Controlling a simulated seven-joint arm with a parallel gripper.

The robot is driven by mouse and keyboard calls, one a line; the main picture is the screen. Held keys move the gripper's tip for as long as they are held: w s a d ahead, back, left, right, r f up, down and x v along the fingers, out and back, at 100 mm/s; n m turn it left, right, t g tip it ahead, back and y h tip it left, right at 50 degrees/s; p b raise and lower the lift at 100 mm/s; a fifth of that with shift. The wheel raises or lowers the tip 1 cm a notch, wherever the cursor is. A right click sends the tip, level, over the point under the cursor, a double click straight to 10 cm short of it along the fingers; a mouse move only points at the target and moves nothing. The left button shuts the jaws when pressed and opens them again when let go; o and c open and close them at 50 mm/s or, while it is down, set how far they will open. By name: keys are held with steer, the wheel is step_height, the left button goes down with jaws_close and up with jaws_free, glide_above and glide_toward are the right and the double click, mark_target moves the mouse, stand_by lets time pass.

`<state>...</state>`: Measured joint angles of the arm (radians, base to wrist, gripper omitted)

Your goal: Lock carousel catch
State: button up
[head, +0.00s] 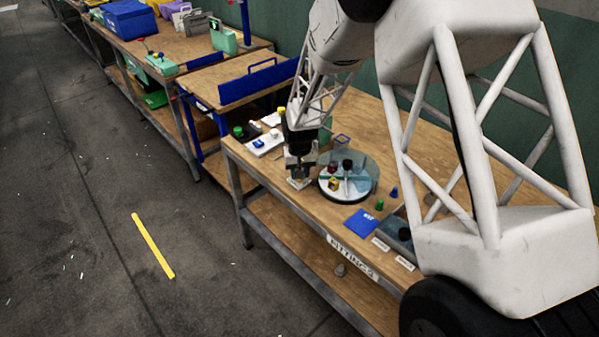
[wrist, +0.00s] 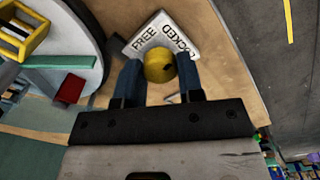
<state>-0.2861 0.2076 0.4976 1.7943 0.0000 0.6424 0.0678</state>
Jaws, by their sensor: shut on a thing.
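The catch is a yellow knob (wrist: 158,66) on a white plate (wrist: 136,45) marked FREE and LOCKED. The plate lies on the wooden bench beside the round carousel (head: 364,189). My gripper (wrist: 158,72) is shut on the yellow knob, with one dark blue finger on each side of it. A small dark mark shows on the knob, but I cannot tell which word it points to. In the head view my gripper (head: 299,173) points down over the white plate (head: 298,184), just left of the carousel, and hides the knob.
A white box with coloured buttons (head: 265,143) stands behind to the left. A blue card (head: 361,221) and small green and blue pegs lie on the right. My arm covers the bench's right part.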

steer(key=shift+m, duration=1.3)
steer(key=o, duration=0.9)
steer(key=shift+r, duration=0.1)
steer(key=shift+r, duration=3.85)
steer(key=shift+d+r, duration=0.1)
